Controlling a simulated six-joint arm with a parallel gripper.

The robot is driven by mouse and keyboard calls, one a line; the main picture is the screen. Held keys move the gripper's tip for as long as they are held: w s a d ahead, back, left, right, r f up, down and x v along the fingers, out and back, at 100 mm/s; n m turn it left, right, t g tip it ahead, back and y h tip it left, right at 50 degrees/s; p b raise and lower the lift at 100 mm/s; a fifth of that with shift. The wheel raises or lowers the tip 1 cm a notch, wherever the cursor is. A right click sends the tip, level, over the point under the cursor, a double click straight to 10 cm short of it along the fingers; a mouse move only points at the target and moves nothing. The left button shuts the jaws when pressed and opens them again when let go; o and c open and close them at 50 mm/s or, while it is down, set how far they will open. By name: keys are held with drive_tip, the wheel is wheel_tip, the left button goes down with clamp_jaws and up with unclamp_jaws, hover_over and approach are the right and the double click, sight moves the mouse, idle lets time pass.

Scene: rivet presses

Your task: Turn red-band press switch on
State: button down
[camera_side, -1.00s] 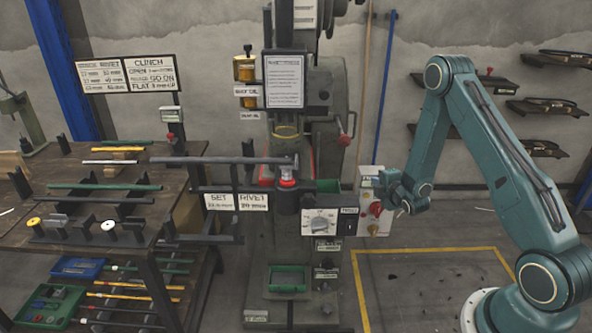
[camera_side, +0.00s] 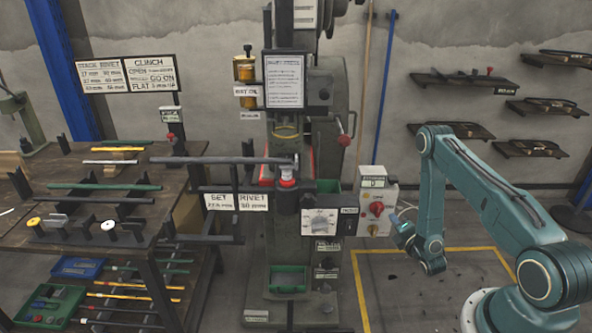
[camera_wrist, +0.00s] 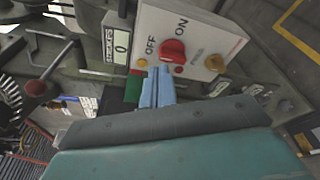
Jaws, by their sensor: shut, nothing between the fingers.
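The press (camera_side: 325,130) stands in the middle of the side view, with red trim (camera_side: 312,163) at its work area. A white control box (camera_side: 377,225) is at its right, with a red rotary switch (camera_side: 376,208) and a small display above. In the wrist view the red switch (camera_wrist: 172,51) sits between the OFF and ON labels; its exact pointing is hard to tell. The display (camera_wrist: 121,40) reads 0. My gripper (camera_side: 398,228) is shut and empty, just right of the box in the side view.
A yellow button (camera_wrist: 215,63) sits beside the switch. A rack of rods and tools (camera_side: 100,190) stands at the left.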

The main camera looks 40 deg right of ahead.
sight(378, 210)
drive_tip(key=shift+s+f, duration=0.15)
drive_tip(key=shift+d, duration=0.1)
drive_tip(key=shift+s+d+r+x, duration=0.1)
drive_tip(key=shift+d+r+x, duration=0.1)
drive_tip(key=shift+x, duration=0.9)
drive_tip(key=shift+s+d+r+x, duration=0.1)
drive_tip(key=shift+d+x, duration=0.05)
drive_tip(key=shift+x, duration=1)
drive_tip(key=shift+s+d+r+x, duration=0.1)
drive_tip(key=shift+d+x, duration=0.1)
drive_tip(key=shift+x, duration=0.9)
drive_tip(key=shift+w+a+f, duration=0.2)
drive_tip(key=shift+f, duration=0.15)
drive_tip(key=shift+s+d+f, duration=0.35)
drive_tip(key=shift+f, duration=0.15)
drive_tip(key=shift+s+d+f, duration=0.15)
drive_tip(key=shift+f, duration=0.55)
drive_tip(key=shift+s+d+r, duration=0.1)
drive_tip(key=shift+s+d, duration=0.15)
drive_tip(key=shift+d, duration=0.05)
drive_tip(key=shift+s+a, duration=0.1)
idle(0.4)
